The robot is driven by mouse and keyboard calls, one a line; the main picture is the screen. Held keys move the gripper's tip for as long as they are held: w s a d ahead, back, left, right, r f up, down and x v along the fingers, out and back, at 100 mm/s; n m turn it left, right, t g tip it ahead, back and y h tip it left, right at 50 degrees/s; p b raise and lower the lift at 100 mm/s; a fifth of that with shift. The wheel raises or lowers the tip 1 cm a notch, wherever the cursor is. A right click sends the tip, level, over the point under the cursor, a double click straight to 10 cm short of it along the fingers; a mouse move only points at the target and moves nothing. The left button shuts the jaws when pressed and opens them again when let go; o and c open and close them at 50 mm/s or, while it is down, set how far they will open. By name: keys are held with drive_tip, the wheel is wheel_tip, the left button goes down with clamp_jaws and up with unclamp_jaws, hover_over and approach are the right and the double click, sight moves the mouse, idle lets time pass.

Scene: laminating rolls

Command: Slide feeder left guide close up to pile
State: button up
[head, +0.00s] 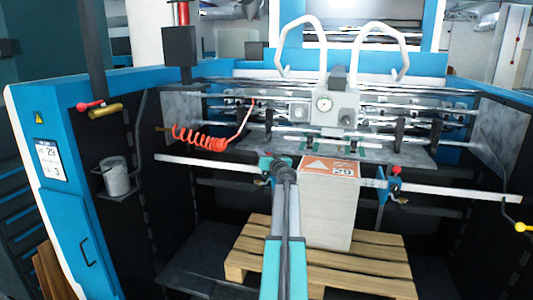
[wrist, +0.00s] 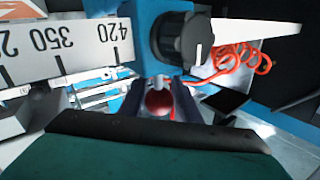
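The pile (head: 328,212) is a tall pale stack with an orange label on top, standing on a wooden pallet. The left guide (head: 264,168) is a blue block on the scale bar, just left of the pile's top; a small gap seems to part them. In the wrist view the guide's blue block (wrist: 147,20) carries a black round knob and sits near the 420 mark. My gripper (wrist: 158,104) is at this guide, its dark fingers close on both sides of a red ball knob (wrist: 159,103), seemingly shut on it. In the head view my arm hides part of the guide.
The right guide (head: 393,186), with a red knob, stands right of the pile. The scale bar (head: 205,164) runs left, bare. A coiled red hose (head: 200,138) hangs above it. The pallet (head: 255,243) lies below. A suction head with a gauge (head: 325,104) is above the pile.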

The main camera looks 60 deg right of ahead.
clamp_jaws()
drive_tip(key=s+d+b, duration=0.2)
drive_tip(key=s+b, duration=0.5)
drive_tip(key=b, duration=0.1)
drive_tip(key=shift+d, duration=0.15)
idle(0.3)
drive_tip(key=shift+s, duration=0.1)
drive_tip(key=shift+o, duration=2.3)
unclamp_jaws()
